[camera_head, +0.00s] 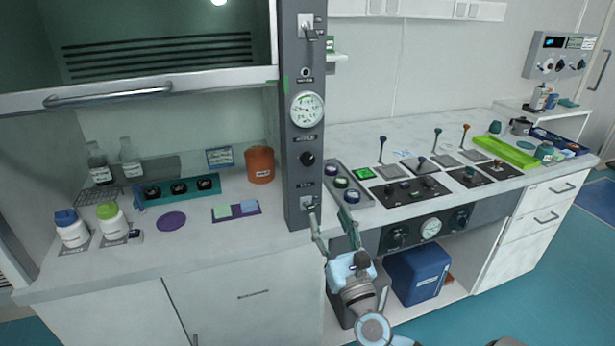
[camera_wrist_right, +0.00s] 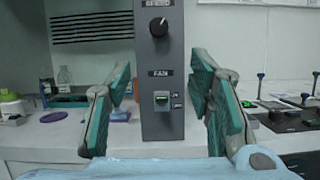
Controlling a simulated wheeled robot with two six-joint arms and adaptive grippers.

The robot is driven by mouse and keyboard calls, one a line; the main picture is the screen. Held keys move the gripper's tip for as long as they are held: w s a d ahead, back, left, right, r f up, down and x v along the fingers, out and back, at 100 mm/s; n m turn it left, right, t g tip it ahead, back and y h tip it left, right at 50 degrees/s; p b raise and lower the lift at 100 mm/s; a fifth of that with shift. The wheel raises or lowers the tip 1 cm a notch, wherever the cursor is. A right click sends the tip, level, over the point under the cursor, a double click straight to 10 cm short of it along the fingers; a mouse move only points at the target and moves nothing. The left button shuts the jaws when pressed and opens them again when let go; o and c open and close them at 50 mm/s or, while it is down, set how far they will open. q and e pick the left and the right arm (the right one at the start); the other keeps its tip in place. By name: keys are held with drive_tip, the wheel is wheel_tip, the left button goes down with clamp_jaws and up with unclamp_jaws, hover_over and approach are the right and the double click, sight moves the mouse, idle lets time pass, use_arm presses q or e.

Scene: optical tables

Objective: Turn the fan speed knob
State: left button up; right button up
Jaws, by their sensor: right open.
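The fan speed knob (camera_head: 307,158) is a round black knob on the dark grey control column (camera_head: 291,120), below the pressure gauge. In the right wrist view the knob (camera_wrist_right: 158,26) shows near the top, with a pale pointer line, above a rocker switch (camera_wrist_right: 162,98) labelled FAN. My right gripper (camera_head: 334,222) is open and empty, in front of the column's lower end and below the knob. In the wrist view its teal-padded fingers (camera_wrist_right: 160,108) frame the column at the switch's height, apart from the knob. My left gripper is out of view.
A fume hood with its raised sash handle (camera_head: 108,94) is left of the column; bottles and an orange container (camera_head: 260,164) stand on its worktop. To the right, a bench holds valve levers, a green tray (camera_head: 505,152) and front gauges. Below is a blue box (camera_head: 417,275).

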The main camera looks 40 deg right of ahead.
sight(309, 162)
drive_tip(key=p+x, duration=0.1)
drive_tip(key=x, duration=0.6)
drive_tip(key=r+p+x, duration=0.1)
drive_tip(key=x, duration=0.6)
drive_tip(key=shift+r, duration=0.25)
drive_tip(key=shift+c, duration=0.3)
drive_tip(key=c, duration=1)
drive_tip(key=shift+a, duration=0.15)
clamp_jaws()
